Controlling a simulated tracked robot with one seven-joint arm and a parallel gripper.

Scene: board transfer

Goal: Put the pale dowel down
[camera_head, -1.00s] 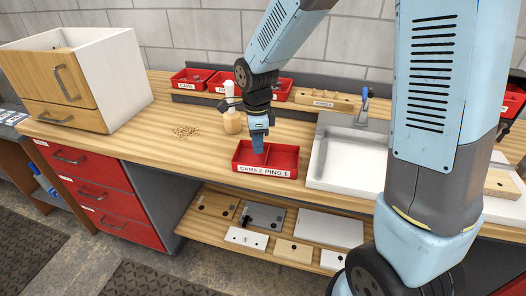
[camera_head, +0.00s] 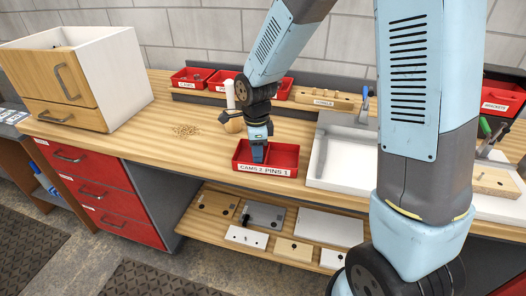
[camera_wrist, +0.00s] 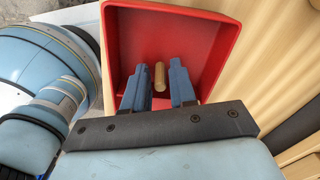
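A red tray (camera_head: 283,158) labelled "CAMS 2 PINS 1" sits at the front of the wooden bench; its inside also shows in the wrist view (camera_wrist: 205,35). My gripper (camera_head: 259,157) points down into the left part of this tray. In the wrist view, the two blue fingers of my gripper (camera_wrist: 159,84) stand apart. The pale dowel (camera_wrist: 159,75) is between the fingertips, with a gap visible on each side. Red tray floor shows around it; I cannot tell whether its lower end touches the floor. The dowel is hidden in the head view.
A white tray (camera_head: 345,160) stands close on the right. Red bins (camera_head: 192,79) line the back. The bench left of the tray has free room.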

